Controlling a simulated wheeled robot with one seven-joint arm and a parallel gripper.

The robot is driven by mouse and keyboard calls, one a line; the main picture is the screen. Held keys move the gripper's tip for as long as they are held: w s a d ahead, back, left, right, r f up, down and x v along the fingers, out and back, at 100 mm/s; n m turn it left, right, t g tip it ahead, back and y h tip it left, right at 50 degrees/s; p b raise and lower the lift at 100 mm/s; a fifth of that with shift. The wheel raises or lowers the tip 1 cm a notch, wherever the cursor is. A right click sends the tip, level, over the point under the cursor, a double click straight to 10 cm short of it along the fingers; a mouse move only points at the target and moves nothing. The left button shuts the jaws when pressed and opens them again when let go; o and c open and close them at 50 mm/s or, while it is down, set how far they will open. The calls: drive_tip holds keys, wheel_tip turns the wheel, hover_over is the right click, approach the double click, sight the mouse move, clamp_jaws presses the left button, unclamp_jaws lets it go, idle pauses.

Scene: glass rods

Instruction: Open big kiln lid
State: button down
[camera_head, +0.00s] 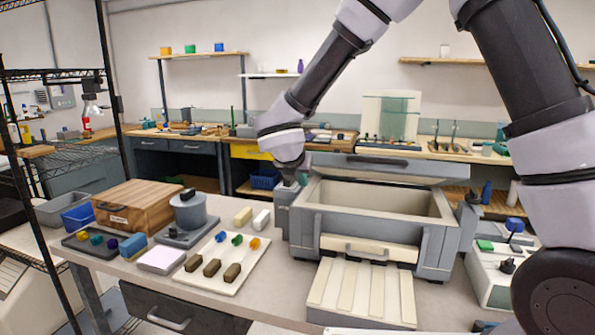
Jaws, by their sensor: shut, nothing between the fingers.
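The big kiln (303,215) is a grey box on the workbench at centre right, with a cream-lined chamber open at the top. Its lid (362,161) is raised along the back edge, with a dark handle and a pale inner side facing the chamber. My arm reaches down from the top of the picture. My gripper (291,180) points down at the kiln's back left corner, beside the left end of the lid. Its fingers are small and dark, shut and empty. I cannot tell whether they touch the kiln or lid.
A ribbed cream block (362,292) lies before the kiln. To the left are a white board (222,272) with coloured pieces, a round grey pot (190,212) and a wooden box (138,205). A device with a blue knob (514,224) stands at right. A black wire rack borders the left.

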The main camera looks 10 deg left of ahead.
drive_tip(key=shift+w+d+r, duration=0.15)
drive_tip(key=shift+w+r, duration=0.4)
drive_tip(key=shift+r, duration=0.25)
drive_tip(key=shift+w+d+r, duration=0.1)
drive_tip(key=shift+w+r, duration=0.45)
drive_tip(key=shift+r, duration=0.25)
drive_tip(key=shift+r, duration=0.1)
drive_tip(key=w+r+g, duration=0.1)
drive_tip(key=r, duration=0.1)
drive_tip(key=w+r+g, duration=0.1)
drive_tip(key=w+r, duration=0.1)
drive_tip(key=r, duration=0.1)
drive_tip(key=w+d+r+g, duration=0.1)
drive_tip(key=w+r, duration=0.1)
drive_tip(key=shift+w+r+y, duration=0.1)
drive_tip(key=shift+r+y, duration=0.2)
drive_tip(key=shift+r, duration=0.05)
drive_tip(key=w+d+r, duration=0.1)
drive_tip(key=w+r, duration=0.6)
drive_tip(key=w, duration=0.2)
drive_tip(key=shift+d, duration=0.4)
drive_tip(key=shift+f, duration=0.1)
